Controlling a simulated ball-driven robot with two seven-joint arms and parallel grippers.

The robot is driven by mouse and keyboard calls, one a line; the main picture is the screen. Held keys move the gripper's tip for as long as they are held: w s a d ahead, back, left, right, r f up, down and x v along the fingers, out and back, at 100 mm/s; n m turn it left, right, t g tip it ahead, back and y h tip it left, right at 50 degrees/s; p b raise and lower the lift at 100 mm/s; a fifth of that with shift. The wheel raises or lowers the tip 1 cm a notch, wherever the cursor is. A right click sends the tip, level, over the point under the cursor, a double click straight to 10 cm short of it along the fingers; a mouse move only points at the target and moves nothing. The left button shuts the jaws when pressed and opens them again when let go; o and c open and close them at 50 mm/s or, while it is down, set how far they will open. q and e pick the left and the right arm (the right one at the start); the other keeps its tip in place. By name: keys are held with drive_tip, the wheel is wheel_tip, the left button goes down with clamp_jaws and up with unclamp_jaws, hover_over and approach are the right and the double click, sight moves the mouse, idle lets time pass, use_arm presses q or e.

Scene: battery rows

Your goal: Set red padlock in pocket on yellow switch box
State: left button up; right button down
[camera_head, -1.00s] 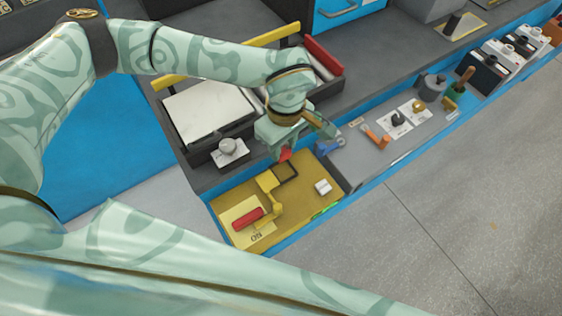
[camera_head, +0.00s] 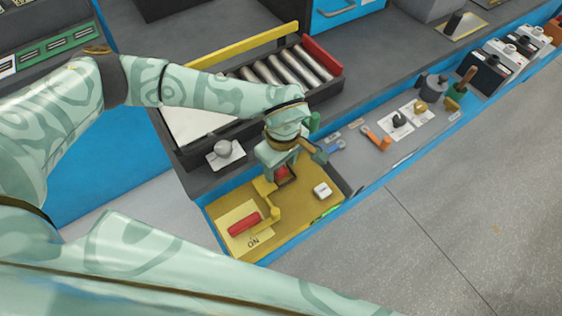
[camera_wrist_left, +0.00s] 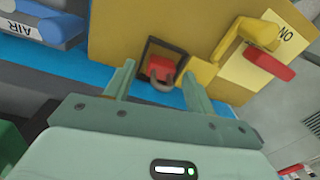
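The yellow switch box (camera_head: 305,200) lies at the lower middle of the head view, with a dark-framed square pocket (camera_wrist_left: 178,48) on its face. The red padlock (camera_head: 282,171) is in that pocket; it also shows in the left wrist view (camera_wrist_left: 160,66), its grey shackle towards my gripper. My left gripper (camera_head: 288,164) is over the pocket. In the left wrist view the gripper (camera_wrist_left: 158,72) is open, one finger on each side of the padlock with gaps between. The gripper partly hides the pocket in the head view. My right gripper is not in view.
A yellow lever with a red handle (camera_head: 244,223) sits beside the pocket on the box. A white button (camera_head: 322,190) is on its other side. A tray of metal rollers (camera_head: 290,70) lies behind. Blue and orange valve handles (camera_head: 376,138) are to the right.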

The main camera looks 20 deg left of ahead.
use_arm(q)
drive_tip(key=shift+r, duration=0.15)
wheel_tip(320, 180, up, 12)
drive_tip(key=p, duration=0.3)
drive_tip(key=shift+w, duration=0.2)
drive_tip(key=shift+s+d, duration=0.1)
idle(0.3)
